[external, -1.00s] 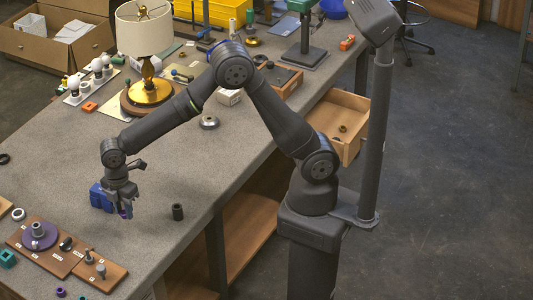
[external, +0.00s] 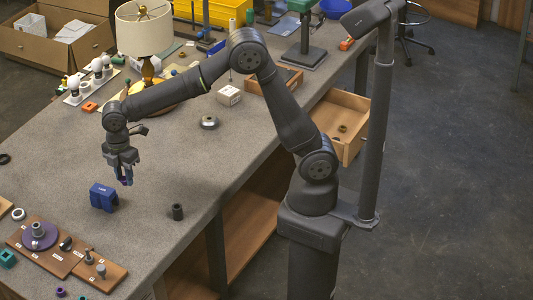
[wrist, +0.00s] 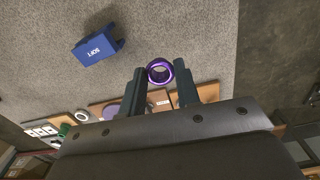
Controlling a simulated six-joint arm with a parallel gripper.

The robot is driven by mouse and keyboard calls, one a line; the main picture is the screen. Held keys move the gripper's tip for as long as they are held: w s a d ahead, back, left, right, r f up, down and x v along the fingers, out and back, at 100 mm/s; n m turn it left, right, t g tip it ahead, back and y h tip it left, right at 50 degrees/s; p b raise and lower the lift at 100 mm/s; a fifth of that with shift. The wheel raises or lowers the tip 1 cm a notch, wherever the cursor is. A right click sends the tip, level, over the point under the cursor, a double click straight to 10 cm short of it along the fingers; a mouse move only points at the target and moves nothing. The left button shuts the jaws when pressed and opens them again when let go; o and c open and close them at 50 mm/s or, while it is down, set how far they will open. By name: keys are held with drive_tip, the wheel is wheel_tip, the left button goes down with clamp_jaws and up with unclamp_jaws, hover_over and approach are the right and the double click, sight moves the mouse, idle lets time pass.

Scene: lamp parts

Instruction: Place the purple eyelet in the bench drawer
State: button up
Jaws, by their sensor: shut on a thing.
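The purple eyelet (wrist: 160,71) is a small ring held between the fingertips of my gripper (wrist: 160,82) in the wrist view. In the external view my gripper (external: 124,178) hangs above the bench, shut on the eyelet, of which only a small purple bit (external: 126,182) shows below the fingers. The bench drawer (external: 340,124) stands pulled open on the right side of the bench, with a small dark ring-like part (external: 342,128) in it. My gripper is far to the left of the drawer.
A blue block (external: 103,197) stands on the bench just below my gripper. Wooden boards with parts (external: 65,250) lie at front left. A lamp (external: 145,30), a white box (external: 229,95) and a wooden tray (external: 268,88) stand farther back.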

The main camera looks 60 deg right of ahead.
drive_tip(key=w+d+m, duration=0.2)
drive_tip(key=w+d, duration=0.3)
drive_tip(key=d, duration=0.6)
drive_tip(key=w+d+m, duration=0.2)
drive_tip(key=w+d, duration=0.3)
drive_tip(key=d, duration=0.6)
drive_tip(key=w+d+m, duration=0.3)
drive_tip(key=w+d, duration=0.3)
drive_tip(key=d, duration=0.5)
drive_tip(key=s+d+m, duration=0.3)
drive_tip(key=d, duration=1.4)
drive_tip(key=s+d+m, duration=0.3)
drive_tip(key=d, duration=1.4)
drive_tip(key=m, duration=0.8)
hover_over(351, 124)
wheel_tip(351, 124, down, 31)
drive_tip(key=shift+r, duration=0.15)
